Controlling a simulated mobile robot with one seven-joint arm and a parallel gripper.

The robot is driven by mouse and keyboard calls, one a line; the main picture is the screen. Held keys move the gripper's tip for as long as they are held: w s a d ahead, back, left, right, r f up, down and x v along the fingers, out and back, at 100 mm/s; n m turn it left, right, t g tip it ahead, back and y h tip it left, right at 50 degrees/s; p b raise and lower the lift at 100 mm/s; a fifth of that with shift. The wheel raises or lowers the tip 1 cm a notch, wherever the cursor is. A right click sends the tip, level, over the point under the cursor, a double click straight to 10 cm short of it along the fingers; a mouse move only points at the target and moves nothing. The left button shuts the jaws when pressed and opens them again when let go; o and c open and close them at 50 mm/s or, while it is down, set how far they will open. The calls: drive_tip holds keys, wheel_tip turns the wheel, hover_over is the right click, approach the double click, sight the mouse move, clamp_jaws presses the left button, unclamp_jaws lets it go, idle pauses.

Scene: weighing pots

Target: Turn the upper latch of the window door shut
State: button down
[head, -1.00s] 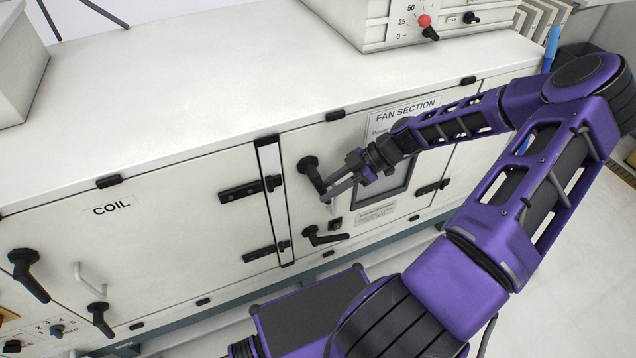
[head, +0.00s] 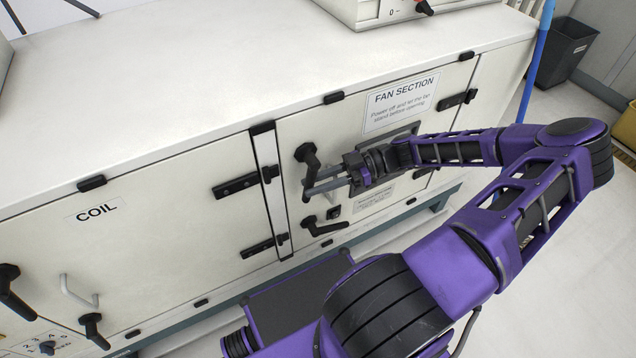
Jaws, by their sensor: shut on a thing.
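The window door (head: 285,140) is the panel labelled FAN SECTION, and it stands closed in its frame. Its upper latch (head: 306,153) is a black handle on the left side of the door. Its grip points nearly straight down in the picture. My gripper (head: 309,188) reaches in from the right, its two grey fingers shut on the lower part of the latch grip. The fingers partly hide the grip's end. The lower latch (head: 324,227) sits below, with its handle pointing right. My gripper and wrist cover most of the window.
The COIL door (head: 150,240) is on the left, with a pale pull handle (head: 79,292) and black latches. Black hinges (head: 238,186) lie left of the window door. A bin (head: 566,52) stands on the floor at the far right. The cabinet top is mostly clear.

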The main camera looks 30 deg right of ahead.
drive_tip(key=shift+a, duration=0.15)
idle(0.3)
drive_tip(key=c, duration=0.7)
unclamp_jaws()
drive_tip(key=v, duration=1.7)
drive_tip(key=shift+d+f, duration=0.15)
drive_tip(key=shift+d, duration=0.15)
drive_tip(key=shift+a, duration=0.1)
